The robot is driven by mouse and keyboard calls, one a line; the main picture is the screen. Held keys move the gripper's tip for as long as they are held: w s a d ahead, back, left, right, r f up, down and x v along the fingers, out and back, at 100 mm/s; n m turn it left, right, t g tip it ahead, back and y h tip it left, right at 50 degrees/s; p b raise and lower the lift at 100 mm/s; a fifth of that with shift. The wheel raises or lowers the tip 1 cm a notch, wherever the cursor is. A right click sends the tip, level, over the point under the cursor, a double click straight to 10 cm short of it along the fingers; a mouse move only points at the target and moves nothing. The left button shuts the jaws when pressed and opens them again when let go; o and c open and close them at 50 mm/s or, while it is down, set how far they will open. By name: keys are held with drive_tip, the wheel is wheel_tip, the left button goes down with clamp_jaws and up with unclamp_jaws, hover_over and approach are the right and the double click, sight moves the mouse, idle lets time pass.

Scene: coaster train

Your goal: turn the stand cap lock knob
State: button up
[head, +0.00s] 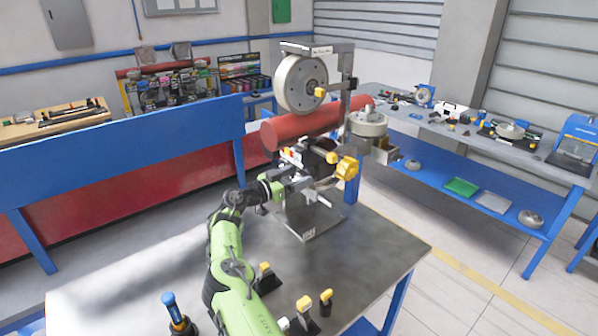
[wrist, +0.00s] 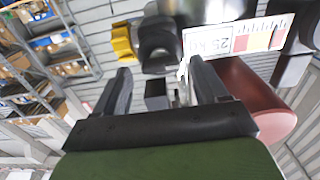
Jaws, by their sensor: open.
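I cannot tell which is the stand cap lock knob. My gripper (head: 304,183) is at the stand's front, left of the star knob. In the wrist view my gripper (wrist: 162,82) is open, with a small dark block (wrist: 157,96) seen between the fingers. A yellow part (wrist: 122,43) and a black cylinder (wrist: 160,45) lie beyond the fingertips.
Yellow-topped black pieces (head: 304,306) and a blue-topped tool (head: 172,304) stand at the table's front. A blue bench (head: 130,150) is behind left. A workbench (head: 470,135) with parts is at right. The table's right front is clear.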

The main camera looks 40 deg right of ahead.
drive_tip(key=shift+d, duration=0.75)
drive_tip(key=shift+f, duration=0.1)
drive_tip(key=c, duration=1.1)
drive_tip(key=shift+o, duration=0.2)
drive_tip(key=shift+n+b, duration=0.4)
drive_tip(key=shift+f+n+b, duration=0.1)
drive_tip(key=shift+n+b, duration=0.4)
drive_tip(key=shift+n, duration=0.1)
drive_tip(key=n+b, duration=0.1)
drive_tip(key=n, duration=0.3)
drive_tip(key=shift+n, duration=2.3)
